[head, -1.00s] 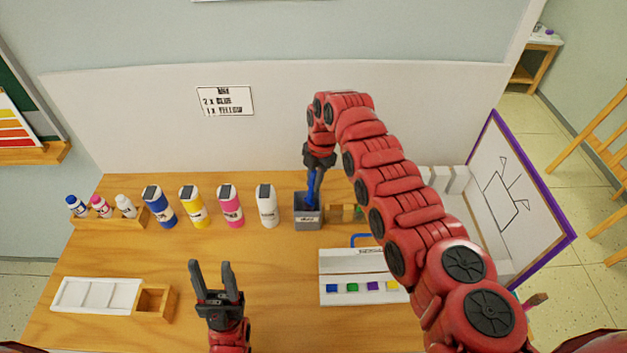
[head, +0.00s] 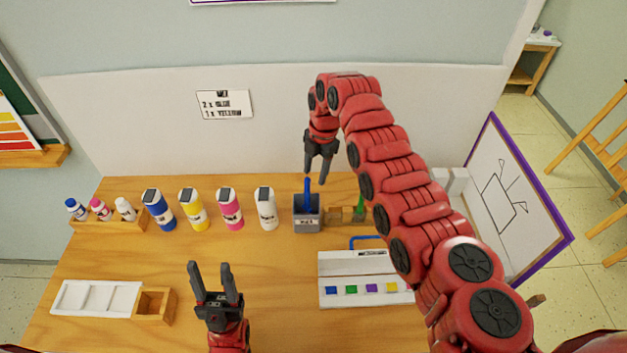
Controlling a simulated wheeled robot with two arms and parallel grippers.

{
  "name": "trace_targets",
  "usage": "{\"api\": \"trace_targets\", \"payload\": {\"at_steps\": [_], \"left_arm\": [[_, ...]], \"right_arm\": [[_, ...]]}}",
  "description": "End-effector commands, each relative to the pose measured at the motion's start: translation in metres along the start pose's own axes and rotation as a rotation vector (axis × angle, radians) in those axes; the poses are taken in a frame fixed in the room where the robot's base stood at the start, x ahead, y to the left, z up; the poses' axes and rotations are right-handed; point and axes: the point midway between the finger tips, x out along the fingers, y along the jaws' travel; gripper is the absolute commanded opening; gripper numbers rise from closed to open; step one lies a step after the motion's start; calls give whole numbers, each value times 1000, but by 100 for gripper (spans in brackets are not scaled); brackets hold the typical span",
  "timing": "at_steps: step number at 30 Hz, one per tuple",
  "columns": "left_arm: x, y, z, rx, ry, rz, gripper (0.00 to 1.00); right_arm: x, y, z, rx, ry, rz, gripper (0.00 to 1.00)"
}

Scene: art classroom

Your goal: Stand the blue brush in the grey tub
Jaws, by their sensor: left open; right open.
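The blue brush (head: 307,193) stands upright in the grey tub (head: 307,225), its blue handle rising above the rim. The tub sits toward the back of the wooden table and has a small label on its front. My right gripper (head: 315,178) is above the tub, pointing down, open and empty, with its fingertips around the level of the brush's top. Whether a finger still touches the brush is hard to tell. My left gripper (head: 211,268) is open and empty over the front middle of the table, well away from the tub.
Blue (head: 159,209), yellow (head: 193,209), pink (head: 229,209) and white (head: 265,209) bottles stand left of the tub. A wooden block holder with a green item (head: 360,208) is to its right. A white paint box (head: 345,290) lies in front. A white tray (head: 97,298) is front left.

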Motion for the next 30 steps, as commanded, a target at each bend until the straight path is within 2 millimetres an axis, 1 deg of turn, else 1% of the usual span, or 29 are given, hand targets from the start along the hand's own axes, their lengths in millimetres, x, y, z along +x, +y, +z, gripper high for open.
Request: {"api": "trace_targets", "payload": {"at_steps": [1, 4, 6, 9, 13, 15, 19, 30], "left_arm": [[-2, 0, 0, 0, 0, 0, 50], [-3, 0, 0, 0, 0, 0, 50], [0, 0, 0, 0, 0, 0, 50], [7, 0, -1, 0, 0, 0, 50], [14, -1, -2, 0, 0, 0, 50], [17, -1, -3, 0, 0, 0, 50], [19, -1, -3, 0, 0, 0, 50], [18, -1, -3, 0, 0, 0, 50]], "right_arm": [[-14, 1, 1, 0, -4, 5, 53], [-41, 0, 1, 0, -3, 1, 53], [-62, 0, 1, 0, -5, 3, 53], [-87, 0, 0, 1, -2, 1, 53], [-110, 0, 0, 0, -1, -2, 53], [-116, -1, -1, 0, 1, -4, 53], [-122, -1, -1, 0, 3, -4, 53], [-122, -1, 0, 0, 2, -3, 53]]}}
